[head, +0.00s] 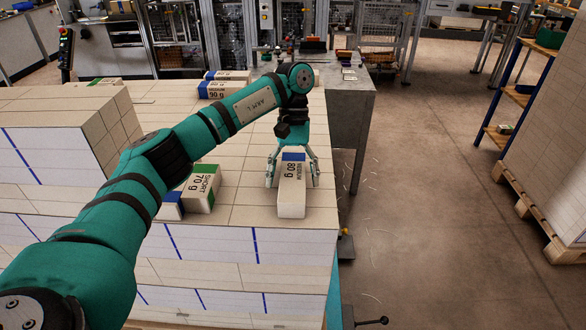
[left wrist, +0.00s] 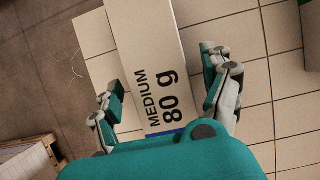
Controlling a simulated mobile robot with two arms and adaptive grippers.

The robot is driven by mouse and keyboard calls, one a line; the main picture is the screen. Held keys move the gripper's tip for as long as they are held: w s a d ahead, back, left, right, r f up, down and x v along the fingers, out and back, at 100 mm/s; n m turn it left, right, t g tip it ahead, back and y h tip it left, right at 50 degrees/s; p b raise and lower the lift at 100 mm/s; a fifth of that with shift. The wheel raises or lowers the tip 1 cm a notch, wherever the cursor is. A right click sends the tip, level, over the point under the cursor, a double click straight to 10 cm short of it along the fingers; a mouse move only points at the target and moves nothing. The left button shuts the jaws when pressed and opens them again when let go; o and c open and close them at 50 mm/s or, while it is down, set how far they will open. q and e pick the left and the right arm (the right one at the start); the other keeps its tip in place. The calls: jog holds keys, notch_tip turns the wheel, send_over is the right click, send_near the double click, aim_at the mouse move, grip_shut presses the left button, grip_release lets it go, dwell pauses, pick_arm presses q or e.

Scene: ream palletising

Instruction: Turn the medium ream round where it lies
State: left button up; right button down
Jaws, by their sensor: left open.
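The medium ream (head: 291,196) is a white block with a blue band and the print "MEDIUM 80 g". It lies on the top of the stacked reams near the right edge. My left gripper (head: 293,176) is over its blue-banded end, open, with one finger on each side. In the left wrist view the medium ream (left wrist: 150,60) runs between the two spread fingers of my left gripper (left wrist: 168,95). A gap shows between the ream and the left finger; the right finger is close to its side, and I cannot tell whether it touches. My right gripper is not in view.
A green-banded "SHORT 70 g" ream (head: 201,190) lies left of the medium ream, partly behind my arm. More reams (head: 222,90) lie at the back of the stack. A grey metal table (head: 345,105) stands behind right. Open floor (head: 430,220) lies to the right.

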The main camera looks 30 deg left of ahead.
pick_arm(q)
jog(key=v, duration=1.2)
jog(key=shift+s+r, duration=0.1)
